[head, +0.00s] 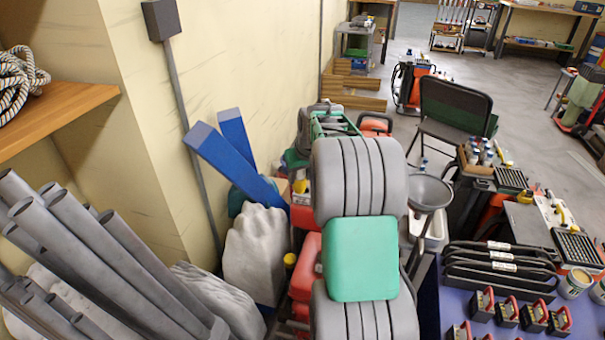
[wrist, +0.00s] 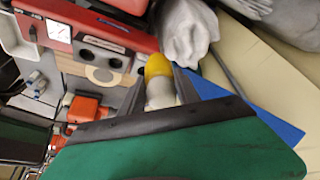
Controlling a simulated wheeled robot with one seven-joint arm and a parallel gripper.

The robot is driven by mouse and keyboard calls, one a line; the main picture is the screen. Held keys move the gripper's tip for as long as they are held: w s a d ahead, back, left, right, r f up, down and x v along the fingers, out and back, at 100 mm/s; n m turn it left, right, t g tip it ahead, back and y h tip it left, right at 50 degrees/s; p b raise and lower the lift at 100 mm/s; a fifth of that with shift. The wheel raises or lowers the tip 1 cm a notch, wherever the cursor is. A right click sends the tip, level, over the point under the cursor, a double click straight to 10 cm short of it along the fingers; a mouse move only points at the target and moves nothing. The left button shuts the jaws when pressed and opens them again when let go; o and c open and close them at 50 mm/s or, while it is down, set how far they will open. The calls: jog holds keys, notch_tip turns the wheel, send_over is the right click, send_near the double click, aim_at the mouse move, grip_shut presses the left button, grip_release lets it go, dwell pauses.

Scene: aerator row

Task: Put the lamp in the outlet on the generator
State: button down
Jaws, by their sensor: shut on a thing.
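In the wrist view my gripper (wrist: 160,88) is shut on the lamp, which has a yellow rounded cap (wrist: 158,66) and a pale cylindrical body. The cap points away from the gripper, toward the top of the picture. The generator (wrist: 122,34), red and grey with a white gauge, is beyond and to the left of the lamp. The lamp appears apart from these openings. In the head view my arm hides the gripper and much of the generator area.
White sacks (head: 256,252) and leaning blue boards (head: 222,160) stand by the wall, left of my arm. Grey pipes (head: 90,250) fill the lower left. A blue table (head: 435,310) with black-and-red items is at right. Open floor lies beyond the black chair (head: 453,105).

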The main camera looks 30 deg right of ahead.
jog(key=shift+s+a+r, duration=0.25)
jog(key=shift+s+a, duration=0.1)
jog(key=shift+s, duration=0.05)
jog(key=shift+s+r, duration=0.2)
jog(key=shift+s, duration=0.05)
jog(key=shift+s+d+r+p, duration=0.3)
jog(key=shift+s+d+p, duration=0.2)
jog(key=shift+d+p, duration=0.15)
jog(key=s+d+f+m+h+p, duration=0.1)
jog(key=s+d+f+p, duration=0.25)
jog(key=d, duration=0.25)
jog(key=s+d+f+m+p, duration=0.2)
jog(key=d+f+p, duration=0.2)
jog(key=d, duration=0.2)
jog(key=w+d+r+n, duration=0.3)
jog(key=w+d, duration=0.3)
jog(key=shift+y, duration=0.5)
jog(key=f+b, duration=0.1)
jog(key=f, duration=0.1)
jog(key=f+b, duration=0.1)
jog(key=f, duration=0.1)
jog(key=shift+s+a+f, duration=0.1)
jog(key=shift+s+f, duration=0.1)
jog(key=shift+f, duration=0.2)
